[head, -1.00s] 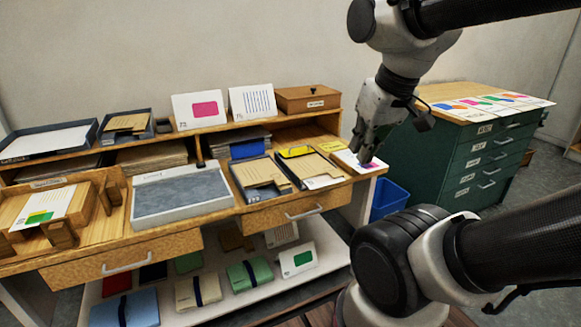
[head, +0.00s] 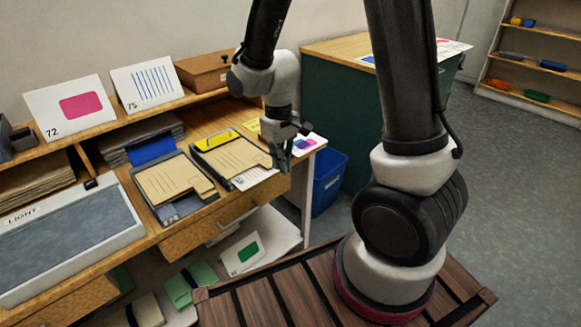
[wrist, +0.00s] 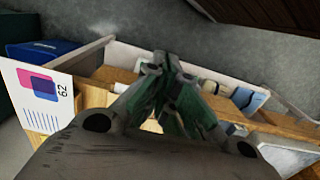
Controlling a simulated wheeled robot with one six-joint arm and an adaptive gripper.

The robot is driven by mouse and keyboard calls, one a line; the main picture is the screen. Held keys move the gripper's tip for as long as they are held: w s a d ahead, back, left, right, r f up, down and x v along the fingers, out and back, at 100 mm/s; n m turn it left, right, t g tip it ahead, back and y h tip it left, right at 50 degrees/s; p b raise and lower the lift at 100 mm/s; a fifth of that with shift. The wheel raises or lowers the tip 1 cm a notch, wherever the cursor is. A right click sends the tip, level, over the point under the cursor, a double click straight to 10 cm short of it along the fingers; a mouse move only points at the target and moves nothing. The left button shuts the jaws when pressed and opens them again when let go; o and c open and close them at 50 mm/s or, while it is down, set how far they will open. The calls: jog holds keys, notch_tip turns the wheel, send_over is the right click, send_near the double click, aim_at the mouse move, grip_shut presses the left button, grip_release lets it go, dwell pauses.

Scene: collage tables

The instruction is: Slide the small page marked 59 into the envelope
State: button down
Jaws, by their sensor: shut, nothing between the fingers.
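My gripper (head: 282,165) is shut and empty at the right front edge of the bench, by the tray with a tan envelope (head: 228,158). It also shows in the wrist view (wrist: 168,70), its fingertips together. A second tan envelope (head: 172,180) lies in a dark tray to the left. A white page with dark lines (head: 256,178) sticks out at the front of the right tray, partly under its envelope; its number is too small to read. I cannot make out a page marked 59. A page marked 62 (wrist: 40,92), with pink and blue shapes, lies at the bench corner.
Cards marked 72 (head: 72,108) and 75 (head: 148,86) stand on the upper shelf beside a wooden box (head: 205,72). A light box (head: 70,235) fills the left. A blue bin (head: 328,182) and a green cabinet (head: 345,110) stand to the right.

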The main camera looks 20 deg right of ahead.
aim_at(265, 177)
jog(key=w+a+f, duration=0.1)
jog(key=w+f, duration=0.3)
jog(key=f, duration=0.6)
jog(key=shift+w+a, duration=0.25)
jog(key=shift+a, duration=0.05)
jog(key=shift+w, duration=0.1)
jog(key=shift+w+a, duration=0.25)
jog(key=shift+w, duration=0.4)
jog(key=shift+w+a, duration=0.2)
jog(key=shift+w, duration=0.4)
